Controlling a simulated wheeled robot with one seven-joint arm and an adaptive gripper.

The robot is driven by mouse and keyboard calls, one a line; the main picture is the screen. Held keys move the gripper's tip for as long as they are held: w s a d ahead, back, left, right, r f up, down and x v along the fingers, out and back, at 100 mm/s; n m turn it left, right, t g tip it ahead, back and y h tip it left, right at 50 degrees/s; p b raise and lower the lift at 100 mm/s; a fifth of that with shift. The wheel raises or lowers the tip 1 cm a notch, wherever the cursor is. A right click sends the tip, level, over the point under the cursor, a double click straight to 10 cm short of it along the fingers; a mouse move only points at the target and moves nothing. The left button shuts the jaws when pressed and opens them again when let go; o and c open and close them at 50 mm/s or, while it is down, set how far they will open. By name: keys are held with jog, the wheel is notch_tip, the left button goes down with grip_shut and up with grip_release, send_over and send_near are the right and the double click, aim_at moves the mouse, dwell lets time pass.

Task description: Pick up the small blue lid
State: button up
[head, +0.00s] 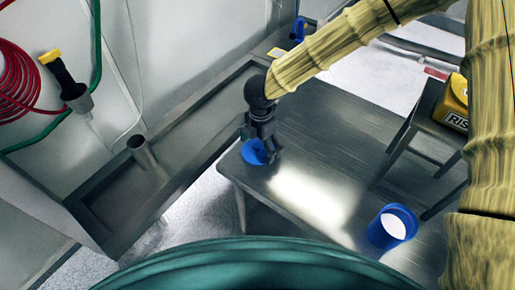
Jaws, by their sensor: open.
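The small blue lid (253,152) lies at the left edge of the metal table (318,146) in the head view. My gripper (262,146) reaches down from above, with its fingers at the lid and partly covering its right side. The gripper is open. Whether the fingertips touch the lid I cannot tell.
A blue container with white contents (394,226) stands near the table's front right. A dark stand (432,120) holds a yellow box (456,98) at the right. A metal trough (110,185) with an upright metal tube (142,152) runs along the left wall. The table's middle is clear.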

jog(key=shift+f, duration=0.1)
jog(key=c, duration=1)
jog(key=shift+s, duration=0.15)
jog(key=shift+c, duration=0.6)
